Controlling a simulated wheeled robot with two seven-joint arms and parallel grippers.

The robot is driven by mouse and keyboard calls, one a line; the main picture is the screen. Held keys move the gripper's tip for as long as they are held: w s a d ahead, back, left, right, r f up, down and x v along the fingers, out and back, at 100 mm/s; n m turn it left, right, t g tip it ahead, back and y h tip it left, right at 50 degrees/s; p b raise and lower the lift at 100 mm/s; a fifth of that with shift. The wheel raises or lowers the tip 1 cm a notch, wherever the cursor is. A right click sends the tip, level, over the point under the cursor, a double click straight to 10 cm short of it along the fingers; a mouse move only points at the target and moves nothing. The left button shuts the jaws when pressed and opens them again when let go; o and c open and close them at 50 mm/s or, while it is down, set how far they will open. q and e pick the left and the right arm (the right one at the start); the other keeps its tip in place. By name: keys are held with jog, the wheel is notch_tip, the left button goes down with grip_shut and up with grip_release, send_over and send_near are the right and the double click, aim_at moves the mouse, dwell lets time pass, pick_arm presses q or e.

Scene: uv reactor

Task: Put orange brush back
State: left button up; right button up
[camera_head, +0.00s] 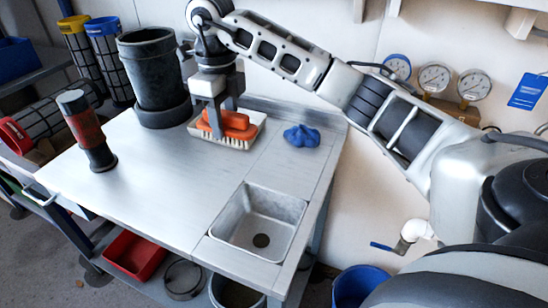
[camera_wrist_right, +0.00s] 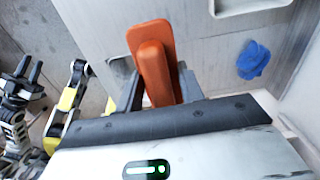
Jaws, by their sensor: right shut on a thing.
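The orange brush (camera_head: 231,120) has an orange back and pale bristles. It is at the rear of the metal bench, beside the large black pot. My right gripper (camera_head: 219,122) comes down from above and is shut on the brush's orange grip. In the right wrist view the orange brush (camera_wrist_right: 155,65) sits between the two dark fingers. Its underside is hidden there, and I cannot tell whether the bristles touch the surface below.
A blue cloth (camera_head: 301,136) lies right of the brush. The sink (camera_head: 260,222) is at the front right. The black pot (camera_head: 152,70) stands close on the left, and a dark red-banded cylinder (camera_head: 86,130) stands farther left. The bench middle is clear. Gauges (camera_head: 435,78) are on the right.

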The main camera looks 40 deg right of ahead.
jog(key=s+d+f, duration=0.1)
jog(key=d+f, duration=0.1)
jog(key=d, duration=0.2)
jog(key=s+d+f, duration=0.1)
jog(key=d+f, duration=0.2)
jog(key=d, duration=0.1)
jog(key=s+d+f, duration=0.2)
jog(key=d+f, duration=0.1)
jog(key=d, duration=0.1)
jog(key=shift+d+f, duration=0.5)
jog(key=shift+f, duration=0.25)
jog(key=shift+s+d+f+p, duration=0.1)
jog(key=shift+f+p, duration=0.25)
jog(key=shift+f, duration=1.25)
jog(key=shift+f, duration=0.2)
jog(key=o, duration=0.9)
jog(key=shift+r, duration=0.1)
